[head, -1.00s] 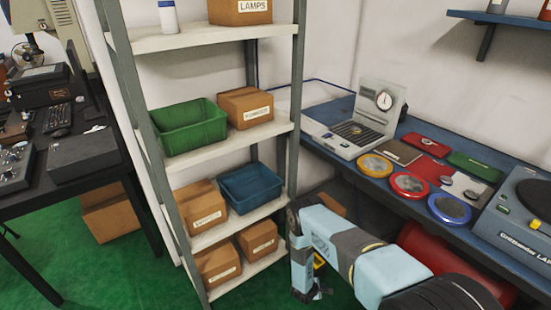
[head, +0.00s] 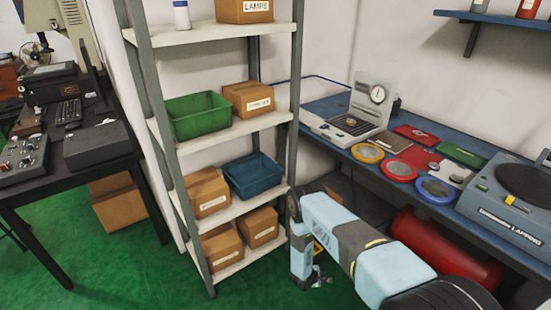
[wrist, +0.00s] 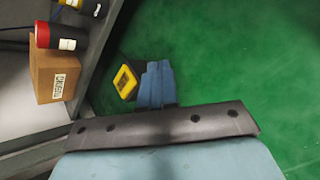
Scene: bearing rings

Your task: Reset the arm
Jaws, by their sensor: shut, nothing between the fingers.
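My arm is light blue and grey and reaches in from the lower right of the head view. It bends at an elbow in front of the shelf, and its forearm hangs down. My gripper (head: 318,281) is at the low end, small and dark, over the green floor. It is shut and looks empty. The wrist view shows a pale blue part of my own arm with a dark bolted plate, and the green floor beyond.
A shelf rack (head: 168,40) with boxes, a green bin (head: 199,116) and a blue bin (head: 252,176) stands close left of my arm. A blue workbench (head: 330,150) with coloured discs runs along the right. A red cylinder (head: 430,250) lies beneath it. Green floor is open at lower left.

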